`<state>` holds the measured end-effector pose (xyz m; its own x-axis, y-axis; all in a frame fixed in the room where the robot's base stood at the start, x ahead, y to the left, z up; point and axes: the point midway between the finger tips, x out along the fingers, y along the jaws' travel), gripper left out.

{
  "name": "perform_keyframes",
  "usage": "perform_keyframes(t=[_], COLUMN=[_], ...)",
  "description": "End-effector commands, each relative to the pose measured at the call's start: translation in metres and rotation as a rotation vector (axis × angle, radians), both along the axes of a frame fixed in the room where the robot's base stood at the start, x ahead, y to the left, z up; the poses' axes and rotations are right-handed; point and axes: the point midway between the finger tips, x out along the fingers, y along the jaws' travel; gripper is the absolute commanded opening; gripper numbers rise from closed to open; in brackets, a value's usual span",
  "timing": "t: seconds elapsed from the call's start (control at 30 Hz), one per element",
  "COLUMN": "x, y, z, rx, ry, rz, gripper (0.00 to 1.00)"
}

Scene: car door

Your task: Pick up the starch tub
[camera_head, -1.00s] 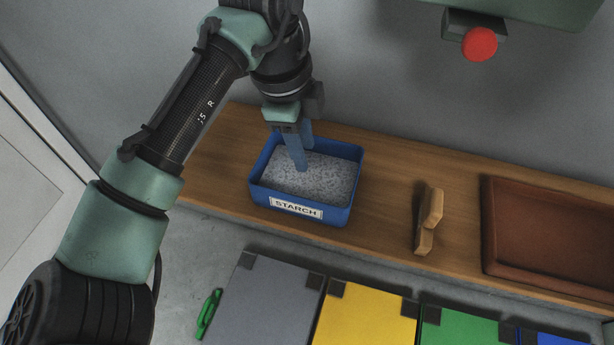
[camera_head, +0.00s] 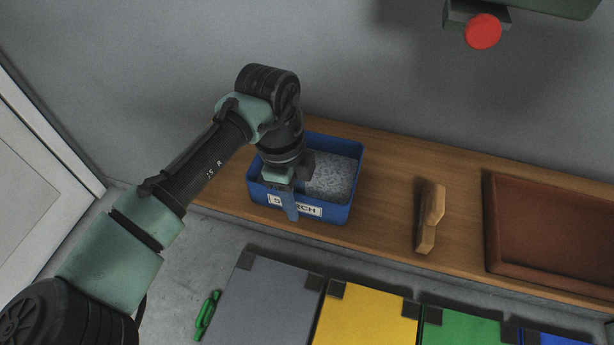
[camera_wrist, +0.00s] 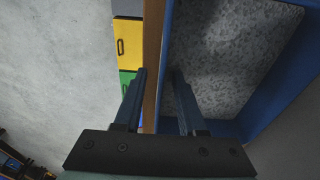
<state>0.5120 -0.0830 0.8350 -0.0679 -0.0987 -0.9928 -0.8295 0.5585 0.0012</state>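The starch tub (camera_head: 337,212) is an open blue rectangular bin of grey-white granules on the wooden shelf, with a white label on its front. My gripper (camera_head: 288,205) points down at the tub's front wall, one blue finger crossing the label. In the wrist view my gripper (camera_wrist: 158,85) has its fingers apart, with a strip of the tub's wall (camera_wrist: 163,75) between them. The right finger is over the inside of the tub and the left one is outside. I cannot tell whether either finger touches the wall.
A wooden-handled brush (camera_head: 431,220) and a brown tray (camera_head: 550,225) are to the right on the shelf (camera_head: 390,190). Grey (camera_head: 262,305), yellow (camera_head: 365,318) and green (camera_head: 460,328) lids are below in front. A red button (camera_head: 483,31) is on the wall above.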

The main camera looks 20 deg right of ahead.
Motion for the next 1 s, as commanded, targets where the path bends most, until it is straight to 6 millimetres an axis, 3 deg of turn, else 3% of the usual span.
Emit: perform_keyframes(t=[0.1, 0.37, 0.6, 1.0], x=[-0.0011, -0.0011, -0.0011, -0.0012], y=[-0.0013, -0.0019, -0.002, -0.0019], z=[-0.0123, -0.0142, -0.014, -0.0139], rx=[0.001, -0.001, -0.001, 0.0], ry=[0.001, -0.001, 0.0, 0.0], rz=[0.0, 0.0, 0.0, -0.001], gripper=[0.4, 0.4, 0.0, 0.0])
